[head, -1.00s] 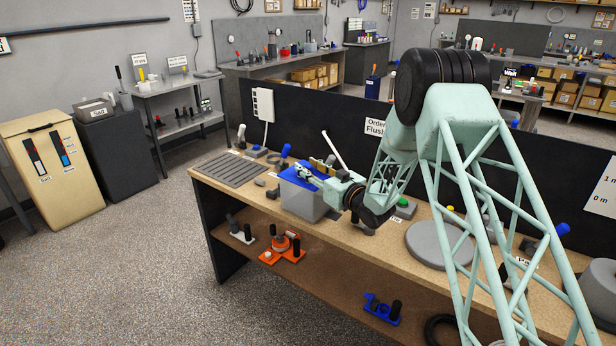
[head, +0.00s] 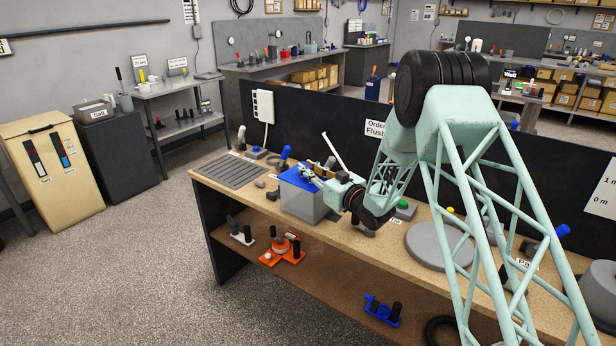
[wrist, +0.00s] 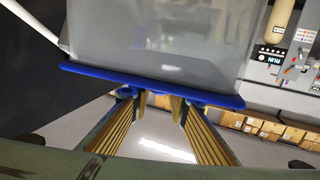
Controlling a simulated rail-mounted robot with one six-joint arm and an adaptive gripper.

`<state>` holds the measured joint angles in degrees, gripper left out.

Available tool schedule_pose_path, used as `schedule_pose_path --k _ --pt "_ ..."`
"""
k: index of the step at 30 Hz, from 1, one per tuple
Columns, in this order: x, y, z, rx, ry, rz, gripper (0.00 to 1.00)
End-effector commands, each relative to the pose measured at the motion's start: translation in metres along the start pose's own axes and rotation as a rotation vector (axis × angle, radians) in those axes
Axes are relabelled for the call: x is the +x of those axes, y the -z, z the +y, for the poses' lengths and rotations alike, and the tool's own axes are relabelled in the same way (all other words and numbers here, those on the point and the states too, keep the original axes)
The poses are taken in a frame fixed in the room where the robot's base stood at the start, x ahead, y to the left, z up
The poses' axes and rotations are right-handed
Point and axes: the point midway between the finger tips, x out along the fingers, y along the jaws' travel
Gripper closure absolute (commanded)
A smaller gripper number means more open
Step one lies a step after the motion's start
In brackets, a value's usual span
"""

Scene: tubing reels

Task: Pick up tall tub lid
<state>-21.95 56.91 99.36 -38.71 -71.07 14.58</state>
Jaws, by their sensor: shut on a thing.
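The tall tub (head: 302,206) is a grey translucent box standing on the workbench. Its blue tall tub lid (head: 291,175) lies across its top. In the wrist view the picture is turned over: the tub (wrist: 160,35) hangs above and the lid (wrist: 85,71) runs as a blue edge below it. My gripper (head: 310,174) is at the lid's top, on the right side in the head view. In the wrist view its fingers (wrist: 159,100) meet the lid near its middle, and it is shut on the lid. The exact grip is partly hidden. I see no clear gap between lid and tub.
A grey ribbed mat (head: 232,171) lies left of the tub. A dark panel (head: 335,118) stands behind the bench. A grey round disc (head: 436,246) lies to the right. The lower shelf holds orange (head: 285,250) and blue (head: 382,310) fixtures.

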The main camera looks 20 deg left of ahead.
Motion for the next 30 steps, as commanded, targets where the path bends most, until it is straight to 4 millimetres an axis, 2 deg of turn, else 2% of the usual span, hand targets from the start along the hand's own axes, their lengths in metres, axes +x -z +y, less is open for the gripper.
schedule_pose_path --k 11,23,30 --pt "0.0 0.007 0.0 0.0 0.0 0.001 0.97" --pt "0.0 0.036 0.0 -0.001 0.0 0.001 0.97" --pt "-0.023 0.037 -0.006 0.001 -0.001 -0.002 0.97"
